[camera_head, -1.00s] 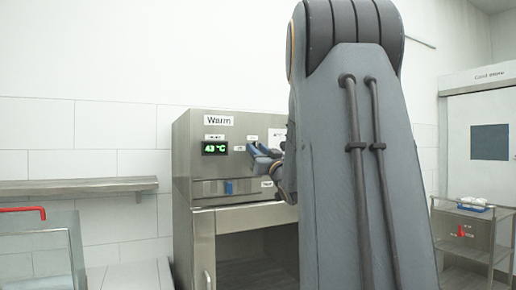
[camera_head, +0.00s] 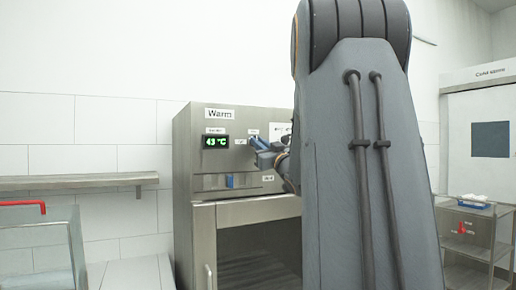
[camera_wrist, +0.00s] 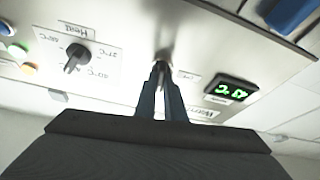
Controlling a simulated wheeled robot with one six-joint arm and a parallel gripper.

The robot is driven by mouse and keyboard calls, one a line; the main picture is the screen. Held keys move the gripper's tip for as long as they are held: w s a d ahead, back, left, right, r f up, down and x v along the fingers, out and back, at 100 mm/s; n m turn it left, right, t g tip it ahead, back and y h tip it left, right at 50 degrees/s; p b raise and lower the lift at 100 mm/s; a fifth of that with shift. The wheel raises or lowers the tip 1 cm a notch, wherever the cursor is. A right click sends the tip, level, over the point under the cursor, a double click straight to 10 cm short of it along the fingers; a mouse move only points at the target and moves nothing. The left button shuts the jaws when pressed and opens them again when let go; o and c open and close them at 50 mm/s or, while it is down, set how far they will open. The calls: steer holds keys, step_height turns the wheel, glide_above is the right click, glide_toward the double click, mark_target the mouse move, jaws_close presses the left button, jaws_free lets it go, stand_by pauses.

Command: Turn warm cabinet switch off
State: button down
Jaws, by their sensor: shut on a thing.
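The warm cabinet (camera_head: 186,160) is a steel unit labelled "Warm", with a green display (camera_head: 216,142) reading 43 °C. My gripper (camera_head: 259,144) is at its upper front panel, right of the display. In the wrist view, which shows the panel upside down, the two dark blue fingers (camera_wrist: 161,78) are close together on the small metallic warm cabinet switch (camera_wrist: 163,58). The fingers hide part of the switch, and I cannot tell its position. The display (camera_wrist: 231,92) is to the right of the fingers there.
A dark "Heat" knob (camera_wrist: 76,58) is left of the fingers in the wrist view, with coloured buttons (camera_wrist: 18,52) farther left. A blue handle (camera_head: 230,181) is below the display. A shelf (camera_head: 80,182) is at left and a cart (camera_head: 466,226) at right.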

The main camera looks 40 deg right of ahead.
steer(key=shift+d+r+n+g+y+b, duration=0.1)
steer(key=shift+n+g+y+b, duration=0.85)
steer(key=shift+n, duration=2.3)
steer(key=shift+n+g+y+b, duration=0.5)
steer(key=shift+n+y, duration=0.75)
steer(key=shift+n, duration=2.05)
steer(key=shift+d+r+n+g+y+b, duration=0.1)
steer(key=shift+n+g+y+b, duration=0.7)
steer(key=shift+n, duration=2.45)
steer(key=shift+y, duration=0.3)
steer(key=c, duration=1.8)
jaws_free()
steer(key=shift+c, duration=0.2)
steer(key=s+d+b, duration=0.1)
steer(key=s+b, duration=0.1)
steer(key=s, duration=0.5)
steer(key=shift+s, duration=0.4)
